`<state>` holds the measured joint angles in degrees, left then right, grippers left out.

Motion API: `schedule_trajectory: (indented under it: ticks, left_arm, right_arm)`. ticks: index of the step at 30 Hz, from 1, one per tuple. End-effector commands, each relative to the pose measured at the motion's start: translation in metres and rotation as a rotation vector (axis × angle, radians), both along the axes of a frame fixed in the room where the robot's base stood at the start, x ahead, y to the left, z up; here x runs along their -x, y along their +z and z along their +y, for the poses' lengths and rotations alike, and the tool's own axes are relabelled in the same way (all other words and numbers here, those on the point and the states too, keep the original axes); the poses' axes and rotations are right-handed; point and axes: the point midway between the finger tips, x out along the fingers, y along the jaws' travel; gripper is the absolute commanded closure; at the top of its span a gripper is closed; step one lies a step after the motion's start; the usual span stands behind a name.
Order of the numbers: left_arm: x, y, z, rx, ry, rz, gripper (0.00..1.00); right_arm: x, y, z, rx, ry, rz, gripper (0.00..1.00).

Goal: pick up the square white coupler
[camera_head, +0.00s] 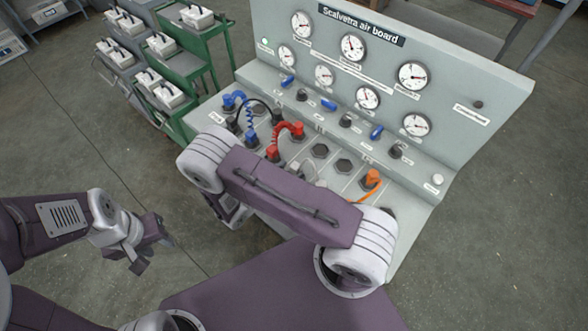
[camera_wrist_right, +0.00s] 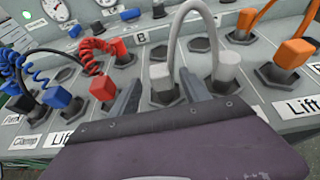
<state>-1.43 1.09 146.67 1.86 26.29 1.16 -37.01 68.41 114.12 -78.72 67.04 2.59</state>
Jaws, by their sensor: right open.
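The square white coupler (camera_wrist_right: 162,77) sits in a dark hexagonal socket on the grey sloping panel in the right wrist view. A white hose (camera_wrist_right: 193,8) arches up beside it towards a second pale coupler (camera_wrist_right: 228,66) on the right. My right gripper (camera_wrist_right: 161,88) is open, one finger on each side of the square coupler, with no clear contact visible. In the head view my right arm hides most of the white couplers and the right gripper. My left gripper (camera_head: 153,250) is open and empty over the floor at the left.
A red coupler (camera_wrist_right: 103,88) with a coiled hose stands left of my right gripper, blue ones (camera_wrist_right: 56,97) farther left. An orange coupler (camera_wrist_right: 293,53) stands at the right. The gauge board (camera_head: 460,75) rises behind. A green trolley (camera_head: 215,60) stands at the back left.

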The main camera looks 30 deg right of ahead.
Motion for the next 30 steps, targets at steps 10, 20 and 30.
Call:
schedule_trajectory:
  ticks: [10,20,30]
  left_arm:
    - [0.000,0.010,0.000,0.000,0.000,0.000,0.64]
    - [0.000,0.015,0.000,0.000,0.000,0.000,0.64]
    - [0.000,0.014,0.000,0.000,0.000,0.000,0.64]
  right_arm:
    - [-0.011,-0.009,-0.029,0.000,-0.006,0.002,0.45]
    - [-0.026,-0.025,-0.057,-0.002,-0.001,-0.001,0.45]
    - [-0.026,-0.025,-0.056,-0.002,-0.001,-0.001,1.00]
